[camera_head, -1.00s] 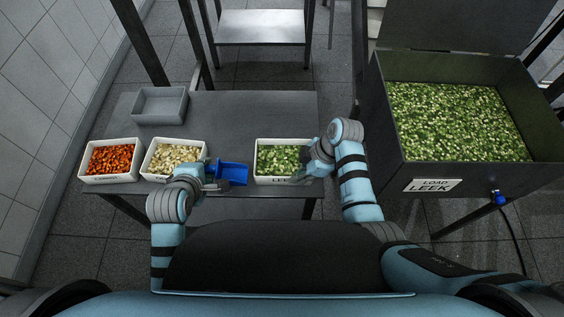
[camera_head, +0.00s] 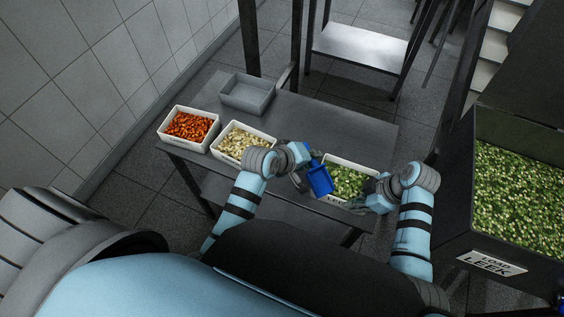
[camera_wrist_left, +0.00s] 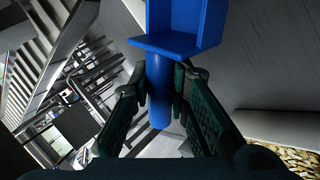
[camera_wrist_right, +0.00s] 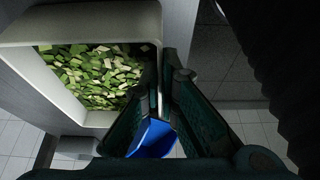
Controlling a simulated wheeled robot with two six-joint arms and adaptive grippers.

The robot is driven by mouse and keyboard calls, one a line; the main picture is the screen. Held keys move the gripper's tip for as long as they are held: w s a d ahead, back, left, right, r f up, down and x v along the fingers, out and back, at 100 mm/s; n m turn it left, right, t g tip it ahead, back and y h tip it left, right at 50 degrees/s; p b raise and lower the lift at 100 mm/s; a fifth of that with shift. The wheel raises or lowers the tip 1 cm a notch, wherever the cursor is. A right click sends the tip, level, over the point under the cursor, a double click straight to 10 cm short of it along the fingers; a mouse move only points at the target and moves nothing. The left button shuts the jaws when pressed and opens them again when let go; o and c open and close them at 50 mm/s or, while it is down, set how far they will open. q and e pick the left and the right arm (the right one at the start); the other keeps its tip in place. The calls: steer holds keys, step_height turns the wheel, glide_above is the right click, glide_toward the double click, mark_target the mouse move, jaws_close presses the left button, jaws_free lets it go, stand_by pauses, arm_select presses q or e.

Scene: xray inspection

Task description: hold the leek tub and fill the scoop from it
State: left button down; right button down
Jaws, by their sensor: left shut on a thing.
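The white leek tub (camera_head: 352,202) stands at the right front of the grey table, full of chopped green leek; it also shows in the right wrist view (camera_wrist_right: 70,27). My right gripper (camera_head: 366,202) is at its right wall, and in the right wrist view its fingers (camera_wrist_right: 166,68) close on the rim. My left gripper (camera_head: 303,182) is shut on the handle of the blue scoop (camera_head: 319,179). The scoop is beside the tub's left wall and looks empty. In the left wrist view the fingers (camera_wrist_left: 162,86) grip the handle below the bowl (camera_wrist_left: 182,42).
Tubs of orange pieces (camera_head: 176,138) and pale pieces (camera_head: 230,155) stand left of the leek tub. An empty grey tray (camera_head: 250,102) is behind them. A dark bin (camera_head: 452,220) labelled LEEK stands at the right. The table's back right is clear.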

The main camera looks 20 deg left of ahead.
arm_select(q)
steer(key=w+d+r+m+g+h, duration=0.3)
steer(key=w+d+r+m+h, duration=0.15)
steer(key=d+m, duration=0.3)
steer(key=w+d+r+m+g+h, duration=0.2)
steer(key=w+d+r+m+h, duration=0.1)
steer(key=d+r+m, duration=0.5)
step_height(320, 180, down, 12)
steer(key=a, duration=0.1)
steer(key=shift+s+a+r, duration=0.2)
steer(key=shift+a+r, duration=0.05)
steer(key=shift+f+m, duration=0.25)
steer(key=shift+f, duration=0.2)
steer(key=shift+s+a+f, duration=0.1)
steer(key=shift+s+a, duration=0.2)
steer(key=shift+s, duration=0.6)
steer(key=shift+s+a+f, duration=0.1)
steer(key=shift+s+a, duration=0.15)
steer(key=shift+s, duration=0.65)
stand_by(3.3)
